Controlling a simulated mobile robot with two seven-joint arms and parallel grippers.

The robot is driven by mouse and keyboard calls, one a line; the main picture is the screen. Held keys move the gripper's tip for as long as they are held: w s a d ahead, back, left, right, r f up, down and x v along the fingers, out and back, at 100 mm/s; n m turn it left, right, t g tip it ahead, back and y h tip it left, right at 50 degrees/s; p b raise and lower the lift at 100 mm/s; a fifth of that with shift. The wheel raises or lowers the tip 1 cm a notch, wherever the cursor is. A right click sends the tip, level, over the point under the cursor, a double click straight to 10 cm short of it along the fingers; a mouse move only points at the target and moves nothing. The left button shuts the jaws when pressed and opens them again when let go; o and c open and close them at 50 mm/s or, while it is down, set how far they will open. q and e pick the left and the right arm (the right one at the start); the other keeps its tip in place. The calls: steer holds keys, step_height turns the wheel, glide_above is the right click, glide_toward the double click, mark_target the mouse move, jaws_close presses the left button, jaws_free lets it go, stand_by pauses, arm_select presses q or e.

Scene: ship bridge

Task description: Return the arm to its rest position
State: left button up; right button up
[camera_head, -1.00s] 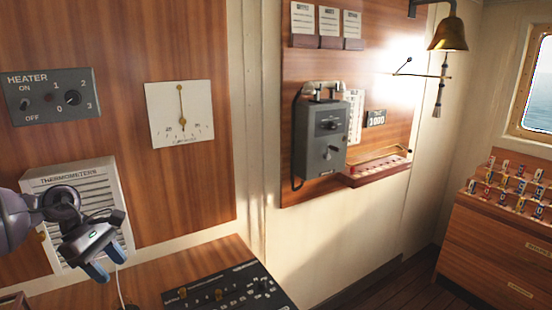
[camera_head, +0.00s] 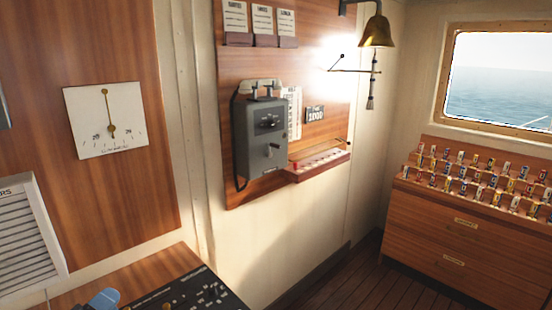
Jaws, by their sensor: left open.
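Only a blue fingertip of my left gripper (camera_head: 103,299) shows, at the bottom left edge of the head view, in front of the desk. The rest of that gripper and its arm are out of the picture. The gripper is open, and I see nothing held at the visible tip. My right gripper is not in view.
A black control panel (camera_head: 185,296) lies on the wooden desk beside the fingertip. A white dial (camera_head: 105,120) and a grey telephone box (camera_head: 262,137) are on the walls. A brass bell (camera_head: 376,32) hangs above. A wooden cabinet (camera_head: 460,240) stands right, with open floor (camera_head: 345,285) before it.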

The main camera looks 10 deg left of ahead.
arm_select(q)
steer(key=s+d+f+n+g+y, duration=0.1)
steer(key=s+d+f+n+g, duration=0.3)
steer(key=s+n, duration=0.35)
steer(key=s+d+f+n+g+y, duration=0.1)
steer(key=s+d+f+n+g, duration=0.1)
steer(key=s+f+n+g, duration=0.5)
steer(key=s+d+f+n+g+y, duration=0.25)
steer(key=s+n, duration=0.35)
steer(key=n, duration=0.3)
steer(key=w+f+t+b, duration=0.3)
steer(key=f+b, duration=0.2)
steer(key=f, duration=0.5)
steer(key=w+f+t+h+b, duration=0.1)
steer(key=w+f+t+b, duration=0.3)
steer(key=f, duration=0.6)
steer(key=shift+d+f+m+b, duration=0.25)
steer(key=shift+d+m+b, duration=0.1)
steer(key=shift+b, duration=0.15)
steer(key=shift+h, duration=0.25)
